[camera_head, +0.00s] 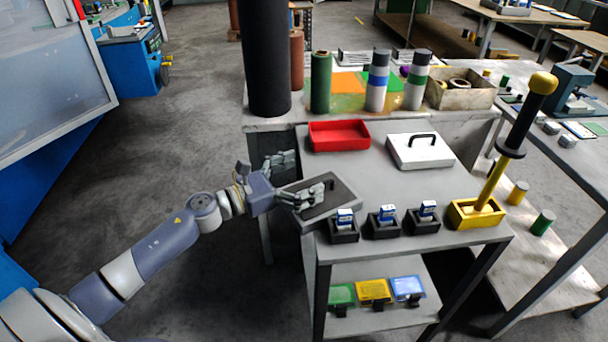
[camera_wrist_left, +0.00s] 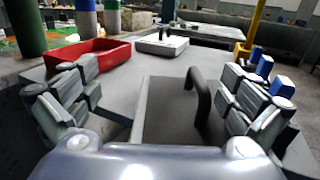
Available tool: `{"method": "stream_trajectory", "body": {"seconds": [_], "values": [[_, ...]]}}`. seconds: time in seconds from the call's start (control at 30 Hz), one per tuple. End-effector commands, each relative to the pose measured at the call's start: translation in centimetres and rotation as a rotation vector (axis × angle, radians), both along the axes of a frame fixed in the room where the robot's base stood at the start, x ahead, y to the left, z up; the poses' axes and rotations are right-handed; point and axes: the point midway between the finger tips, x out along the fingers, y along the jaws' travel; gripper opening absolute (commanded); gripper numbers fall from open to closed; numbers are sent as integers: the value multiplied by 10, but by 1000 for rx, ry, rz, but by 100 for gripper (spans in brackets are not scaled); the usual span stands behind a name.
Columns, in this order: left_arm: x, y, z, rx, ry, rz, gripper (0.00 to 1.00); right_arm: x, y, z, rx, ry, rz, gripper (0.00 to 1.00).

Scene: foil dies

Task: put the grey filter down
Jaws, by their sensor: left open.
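The grey filter (camera_head: 346,208) is a flat grey frame with a dark top panel and a dark handle. It lies flat at the front left corner of the grey table, its left part at the table edge. The wrist view shows its dark panel (camera_wrist_left: 165,125) and the upright handle (camera_wrist_left: 201,95) close ahead. My left gripper (camera_head: 306,176) is over the filter with its fingers spread wide. In the wrist view the handle stands between the open fingers (camera_wrist_left: 160,104), nearer the right one, with gaps on both sides. My right gripper is not in view.
A red tray (camera_head: 338,136) and a white plate with a black handle (camera_head: 420,152) lie farther back. Several small dark holders (camera_head: 382,228) line the front edge. A yellow block (camera_head: 463,215) holds a tall rod at right. The table's middle is clear.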

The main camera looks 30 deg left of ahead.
Motion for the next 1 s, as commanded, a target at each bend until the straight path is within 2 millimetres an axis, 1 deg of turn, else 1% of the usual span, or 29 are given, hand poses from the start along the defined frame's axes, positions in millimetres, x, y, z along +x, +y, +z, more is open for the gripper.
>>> {"method": "stream_trajectory", "body": {"seconds": [0.17,0.27,0.37,0.7,0.9,1.0], "values": [[-3,2,-1,0,1,1,100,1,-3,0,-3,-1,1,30],[-11,7,-2,-1,3,2,100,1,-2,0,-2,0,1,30],[-23,15,-3,0,5,1,100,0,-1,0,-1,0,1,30],[-74,48,-2,-1,4,1,100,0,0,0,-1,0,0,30],[-94,62,-1,-1,2,0,100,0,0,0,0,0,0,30],[-99,65,-1,0,1,0,100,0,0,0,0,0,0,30]]}}
